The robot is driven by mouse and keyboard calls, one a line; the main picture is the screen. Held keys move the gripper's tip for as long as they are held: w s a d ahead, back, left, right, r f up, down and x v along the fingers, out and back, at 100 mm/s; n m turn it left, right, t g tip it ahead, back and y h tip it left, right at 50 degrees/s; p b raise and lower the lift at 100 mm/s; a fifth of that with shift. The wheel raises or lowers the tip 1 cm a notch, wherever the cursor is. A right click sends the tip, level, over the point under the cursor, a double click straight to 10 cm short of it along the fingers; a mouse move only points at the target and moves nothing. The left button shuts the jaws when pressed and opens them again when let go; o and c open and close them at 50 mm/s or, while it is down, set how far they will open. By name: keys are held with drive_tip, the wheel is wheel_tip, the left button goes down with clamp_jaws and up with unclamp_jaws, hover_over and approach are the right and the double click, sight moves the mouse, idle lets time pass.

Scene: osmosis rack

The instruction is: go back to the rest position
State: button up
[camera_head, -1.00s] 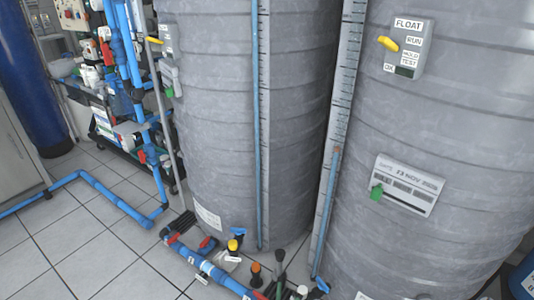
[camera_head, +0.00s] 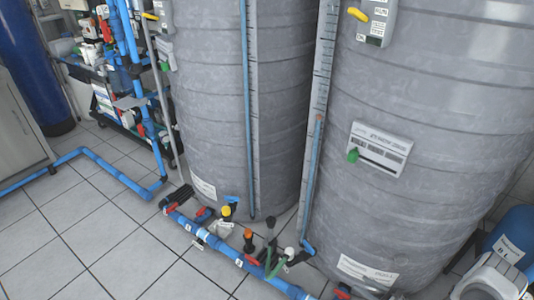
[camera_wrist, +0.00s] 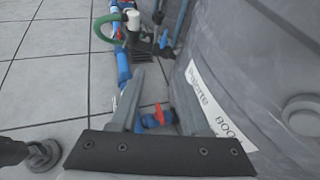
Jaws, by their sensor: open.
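My gripper (camera_wrist: 157,80) shows in the wrist view with its two grey fingers apart and nothing between the tips. It is over the floor beside the foot of a grey tank (camera_wrist: 285,65). A blue pipe with a red-handled valve (camera_wrist: 157,118) lies beyond and below the fingers, and I cannot tell the exact gap. In the head view a white and grey part of my own arm shows at the lower right, but the gripper cannot be made out there.
Two large ribbed tanks, one left (camera_head: 205,100) and one right (camera_head: 420,120), fill the head view. A blue floor pipe (camera_head: 215,243) with several valves runs along their feet. A blue container (camera_head: 512,237) stands at the right edge. Tiled floor (camera_head: 110,240) is clear at the lower left.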

drive_tip(key=w+a+r+n+g+y, duration=0.1)
drive_tip(key=w+a+r+n+g, duration=0.2)
drive_tip(key=r, duration=0.7)
drive_tip(key=w+r+n+g+y, duration=0.1)
drive_tip(key=w+r+n, duration=0.3)
drive_tip(key=r, duration=0.5)
drive_tip(key=s+a+r+n+g+h, duration=0.15)
drive_tip(key=a+r+n, duration=0.25)
drive_tip(key=r, duration=0.5)
drive_tip(key=a+r+n+g, duration=0.3)
drive_tip(key=r+n, duration=0.1)
drive_tip(key=r, duration=0.4)
drive_tip(key=s+a+r+n+h, duration=0.25)
drive_tip(key=s+a+r, duration=0.2)
drive_tip(key=r, duration=0.25)
drive_tip(key=s+a+r+n+h, duration=0.25)
drive_tip(key=s+r+n, duration=0.2)
drive_tip(key=r, duration=0.25)
drive_tip(key=s+a+r+n+t+h, duration=0.35)
drive_tip(key=s+r+n, duration=0.4)
drive_tip(key=s, duration=0.65)
wheel_tip(320, 180, up, 22)
drive_tip(key=m+p, duration=0.1)
drive_tip(key=p, duration=2.1)
drive_tip(key=shift+w+d+r+m, duration=0.2)
drive_tip(key=shift+d+m, duration=0.05)
drive_tip(key=shift+m, duration=0.1)
drive_tip(key=shift+a, duration=0.1)
